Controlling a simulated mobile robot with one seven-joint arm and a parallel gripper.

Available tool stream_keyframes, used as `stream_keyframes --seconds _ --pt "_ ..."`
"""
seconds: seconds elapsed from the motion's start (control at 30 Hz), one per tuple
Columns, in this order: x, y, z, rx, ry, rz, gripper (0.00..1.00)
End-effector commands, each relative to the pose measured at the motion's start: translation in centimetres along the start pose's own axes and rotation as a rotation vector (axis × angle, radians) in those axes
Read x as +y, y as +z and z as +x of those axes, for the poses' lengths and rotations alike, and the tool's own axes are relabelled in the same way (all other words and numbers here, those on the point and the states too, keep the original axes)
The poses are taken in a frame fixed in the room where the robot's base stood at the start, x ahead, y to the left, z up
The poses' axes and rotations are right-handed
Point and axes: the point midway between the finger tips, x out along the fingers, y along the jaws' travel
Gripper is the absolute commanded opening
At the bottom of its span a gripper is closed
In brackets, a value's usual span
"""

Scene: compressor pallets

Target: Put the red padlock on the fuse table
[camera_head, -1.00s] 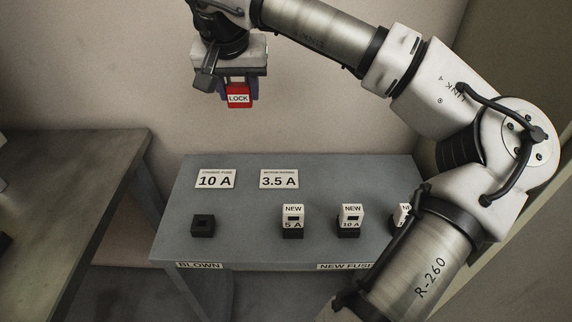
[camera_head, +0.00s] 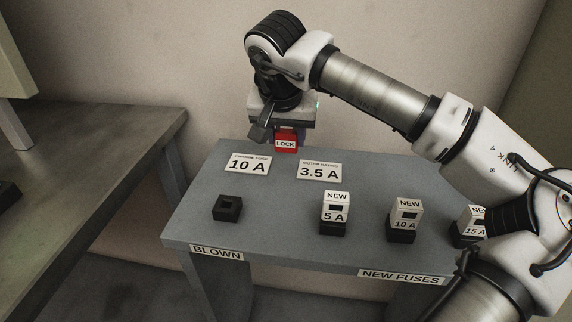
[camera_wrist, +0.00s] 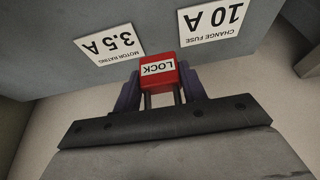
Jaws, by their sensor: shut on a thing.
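The red padlock (camera_head: 286,143) with a white LOCK label is held in my gripper (camera_head: 287,133), above the back edge of the fuse table (camera_head: 280,220). In the wrist view the padlock (camera_wrist: 158,76) sits between the two purple fingers of my gripper (camera_wrist: 160,92), its shackle toward the palm. The grey table top (camera_wrist: 60,30) shows beyond it. From these views I cannot tell exactly how high the padlock is above the table.
A 10 A plate (camera_head: 247,163) and a 3.5 A plate (camera_head: 318,171) lie near the table's back. An empty black holder (camera_head: 227,208) is at left. New fuses 5 A (camera_head: 335,207), 10 A (camera_head: 405,213) and 15 A (camera_head: 470,222) stand along the front. A darker table (camera_head: 100,170) is at left.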

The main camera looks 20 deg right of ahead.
Motion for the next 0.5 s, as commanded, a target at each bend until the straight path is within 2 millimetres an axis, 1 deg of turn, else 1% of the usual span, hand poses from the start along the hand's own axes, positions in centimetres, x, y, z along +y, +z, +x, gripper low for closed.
stream_keyframes --seconds 0.13,0.3,0.37,0.5 --pt "0.0 0.6 1.5 0.0 0.0 0.0 0.17" --pt "0.0 1.6 3.7 0.0 -0.001 0.0 0.17" --pt "0.0 1.7 4.0 0.0 -0.001 0.0 0.17" --pt "0.0 1.6 3.8 0.001 0.0 0.0 0.17"
